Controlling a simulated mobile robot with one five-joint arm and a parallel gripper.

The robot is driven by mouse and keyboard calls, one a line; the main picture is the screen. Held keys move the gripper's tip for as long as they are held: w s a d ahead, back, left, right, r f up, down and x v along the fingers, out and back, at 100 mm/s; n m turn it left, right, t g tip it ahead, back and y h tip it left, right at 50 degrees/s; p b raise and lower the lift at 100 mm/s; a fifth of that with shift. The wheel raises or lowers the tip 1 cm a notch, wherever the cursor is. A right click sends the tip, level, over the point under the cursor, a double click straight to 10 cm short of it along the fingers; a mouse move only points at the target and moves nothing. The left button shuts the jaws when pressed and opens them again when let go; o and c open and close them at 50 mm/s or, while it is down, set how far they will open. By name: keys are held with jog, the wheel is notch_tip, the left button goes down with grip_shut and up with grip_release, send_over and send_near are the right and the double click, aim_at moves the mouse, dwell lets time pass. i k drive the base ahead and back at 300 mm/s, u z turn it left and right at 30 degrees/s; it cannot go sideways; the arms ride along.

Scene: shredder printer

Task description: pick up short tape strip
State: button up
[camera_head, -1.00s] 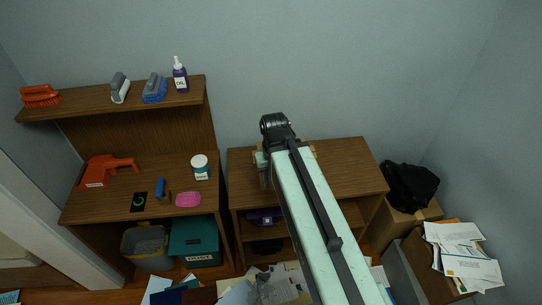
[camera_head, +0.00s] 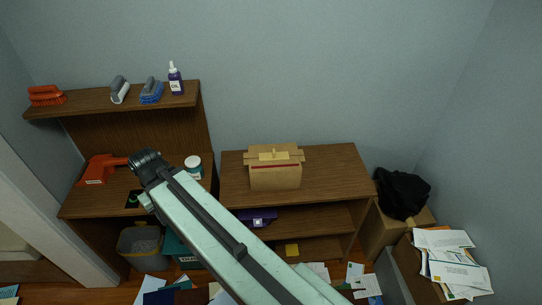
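A cardboard box (camera_head: 276,181) stands on the right-hand wooden desk, with raised flaps and a dark red line across its upper front. A small pale yellow strip (camera_head: 273,155) lies on its top; it looks like tape, but I cannot be sure it is the short tape strip. My arm reaches up and left across the picture. Its end is over the left desk, well left of the box. A small pale part of my gripper (camera_head: 147,203) shows below the black joint. Its fingers are hidden or too small to make out.
The left desk (camera_head: 78,206) holds an orange tool (camera_head: 100,170) and a white-and-teal tub (camera_head: 194,166). A shelf (camera_head: 110,101) above carries brushes and a purple bottle (camera_head: 176,79). The right desk (camera_head: 335,172) is clear right of the box. Papers litter the floor.

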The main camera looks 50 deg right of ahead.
aim_at(273, 156)
jog(key=u, duration=0.25)
jog(key=i, duration=0.85)
jog(key=u, duration=0.1)
